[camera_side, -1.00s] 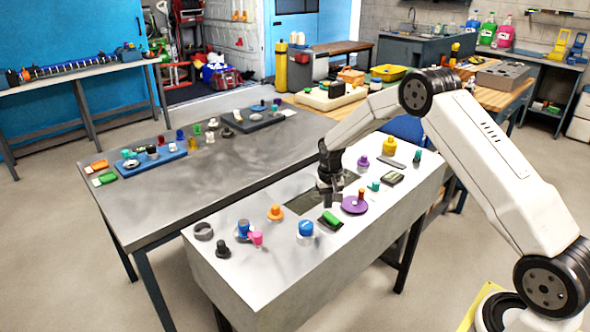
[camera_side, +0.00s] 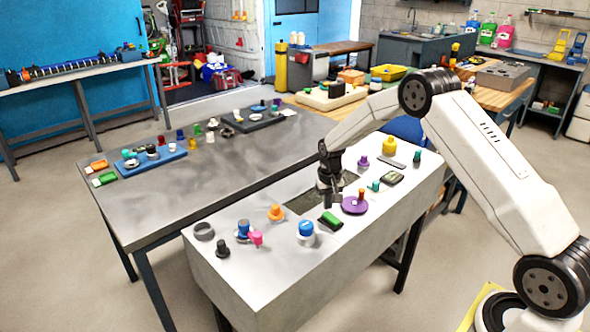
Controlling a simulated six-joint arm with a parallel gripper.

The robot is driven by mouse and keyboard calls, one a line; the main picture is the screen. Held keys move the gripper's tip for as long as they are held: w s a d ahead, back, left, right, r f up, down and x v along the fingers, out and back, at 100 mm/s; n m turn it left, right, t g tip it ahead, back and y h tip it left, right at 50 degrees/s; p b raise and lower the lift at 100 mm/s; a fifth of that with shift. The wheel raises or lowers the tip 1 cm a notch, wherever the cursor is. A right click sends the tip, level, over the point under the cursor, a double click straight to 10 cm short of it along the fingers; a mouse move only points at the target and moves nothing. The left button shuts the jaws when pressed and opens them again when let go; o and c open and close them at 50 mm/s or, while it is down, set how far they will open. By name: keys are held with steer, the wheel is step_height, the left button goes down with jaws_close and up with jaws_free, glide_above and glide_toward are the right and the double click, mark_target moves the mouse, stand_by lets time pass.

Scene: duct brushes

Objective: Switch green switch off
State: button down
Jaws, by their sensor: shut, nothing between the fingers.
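The green switch (camera_side: 331,219) is a green rocker in a dark housing on the front part of the white bench top (camera_side: 285,262). Its exact tilt is too small to tell. My gripper (camera_side: 329,201) points down, shut and empty, just behind the switch and a little above the bench. I cannot tell whether the fingertips touch the switch.
A purple disc with an orange post (camera_side: 355,204) stands close to the right of the gripper. A blue knob (camera_side: 306,230) is to the left of the switch, with an orange knob (camera_side: 276,212) behind it. A dark rectangular recess (camera_side: 305,203) lies behind the gripper.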

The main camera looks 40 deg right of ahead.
mark_target(327, 215)
steer(key=shift+f, duration=1.2)
stand_by(1.0)
steer(key=shift+r, duration=3.55)
steer(key=shift+a+r, duration=0.1)
steer(key=shift+s+a+r, duration=0.1)
steer(key=shift+s+a, duration=0.05)
steer(key=shift+s, duration=0.05)
steer(key=s+a+r+n+t, duration=0.1)
steer(key=s+a+r+n, duration=0.1)
steer(key=s+a, duration=0.2)
steer(key=s+a+r+n, duration=0.2)
steer(key=s+a, duration=0.3)
steer(key=s, duration=0.6)
steer(key=s+a+r+n+t, duration=0.1)
steer(key=s+a+r+n, duration=0.1)
steer(key=s+a, duration=0.3)
steer(key=s, duration=0.3)
steer(key=shift+s+t, duration=0.25)
steer(key=shift+t, duration=0.05)
steer(key=shift+r, duration=0.1)
